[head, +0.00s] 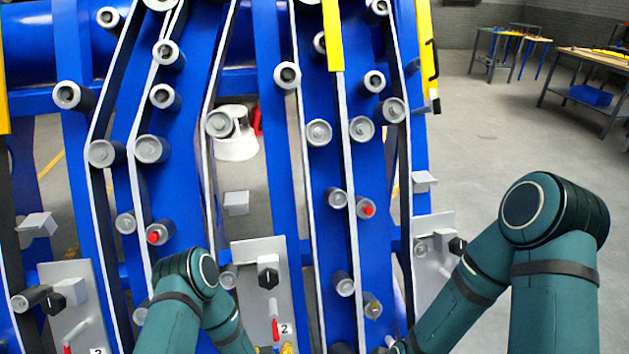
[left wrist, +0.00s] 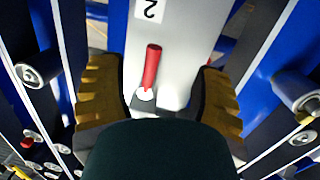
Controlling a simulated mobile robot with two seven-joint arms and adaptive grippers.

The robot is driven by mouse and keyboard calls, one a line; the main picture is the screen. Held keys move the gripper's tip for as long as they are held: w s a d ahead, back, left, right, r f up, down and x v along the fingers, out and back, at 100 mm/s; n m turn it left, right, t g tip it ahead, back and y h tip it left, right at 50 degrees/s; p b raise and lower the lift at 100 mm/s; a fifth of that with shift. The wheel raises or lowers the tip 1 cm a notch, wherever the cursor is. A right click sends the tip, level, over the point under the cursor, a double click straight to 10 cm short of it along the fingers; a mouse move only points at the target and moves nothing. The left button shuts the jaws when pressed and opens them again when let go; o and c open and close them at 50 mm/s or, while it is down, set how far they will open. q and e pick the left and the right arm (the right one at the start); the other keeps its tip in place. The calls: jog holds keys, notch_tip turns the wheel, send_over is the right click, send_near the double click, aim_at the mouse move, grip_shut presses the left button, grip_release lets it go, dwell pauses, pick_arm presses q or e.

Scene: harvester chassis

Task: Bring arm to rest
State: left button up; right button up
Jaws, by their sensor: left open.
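My left arm (head: 190,285) comes in low at the left in the head view, in front of the blue harvester chassis (head: 265,120). My left gripper (head: 277,348) shows only as small yellow bits at the bottom edge there. In the left wrist view, its yellow fingers (left wrist: 158,92) are apart, one on each side of a red-handled lever (left wrist: 150,68), with a gap on both sides. The lever also shows in the head view (head: 275,328), on a silver plate (head: 252,254) marked 2. My right arm (head: 555,260) is bent at the right; its gripper is not visible.
Another silver plate (head: 62,275) with a black knob is at the left, and a third (head: 434,232) is behind my right arm. Rollers and belts cover the chassis. Workbenches (head: 590,75) stand at the back right. The floor (head: 490,130) between is clear.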

pick_arm(q)
jog(key=s+d+r+g+h, duration=0.2)
jog(key=s+r+g+h, duration=0.2)
jog(key=s+r+g, duration=0.5)
jog(key=s+r, duration=0.3)
jog(key=s, duration=0.1)
jog(key=shift+s+r+m+h, duration=0.2)
jog(key=shift+r+m+h, duration=0.1)
jog(key=shift+r+m, duration=0.1)
jog(key=shift+f, duration=0.1)
